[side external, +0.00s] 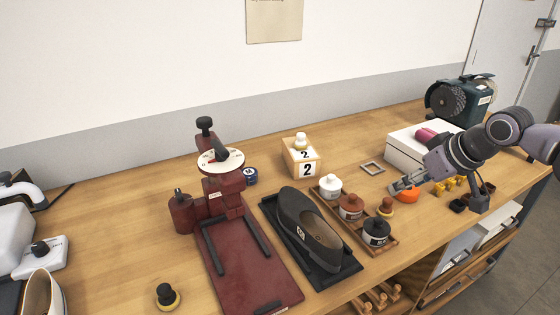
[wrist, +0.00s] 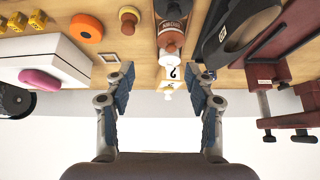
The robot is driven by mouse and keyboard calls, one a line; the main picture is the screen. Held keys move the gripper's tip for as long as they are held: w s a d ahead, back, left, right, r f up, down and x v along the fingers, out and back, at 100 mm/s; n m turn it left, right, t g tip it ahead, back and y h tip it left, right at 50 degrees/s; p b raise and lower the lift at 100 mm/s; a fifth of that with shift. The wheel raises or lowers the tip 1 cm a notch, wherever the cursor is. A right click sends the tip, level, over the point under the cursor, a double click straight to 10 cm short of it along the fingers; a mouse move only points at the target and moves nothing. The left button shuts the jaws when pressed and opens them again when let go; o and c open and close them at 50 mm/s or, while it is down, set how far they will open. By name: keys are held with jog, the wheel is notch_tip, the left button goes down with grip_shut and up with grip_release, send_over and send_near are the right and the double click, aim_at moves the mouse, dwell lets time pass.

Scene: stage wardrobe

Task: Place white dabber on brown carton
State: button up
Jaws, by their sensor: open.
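The brown carton (side external: 289,160), a small open-looking box with white "2" labels, stands at the back middle of the bench. A white dabber (side external: 301,141) with a pale rounded knob sits upright on top of it. In the wrist view the carton (wrist: 173,73) shows small and far off between the fingers, with the pale dabber (wrist: 168,92) at its top end. My gripper (side external: 397,186) is open and empty at the right, near an orange round thing, well apart from both. It also shows in the wrist view (wrist: 162,70).
A dark red press (side external: 225,190) stands to the left. A white box (side external: 412,150) and a grinder (side external: 460,100) are at right.

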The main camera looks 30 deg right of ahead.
jog(key=s+f, duration=0.4)
jog(key=s, duration=0.1)
jog(key=shift+f+n, duration=0.3)
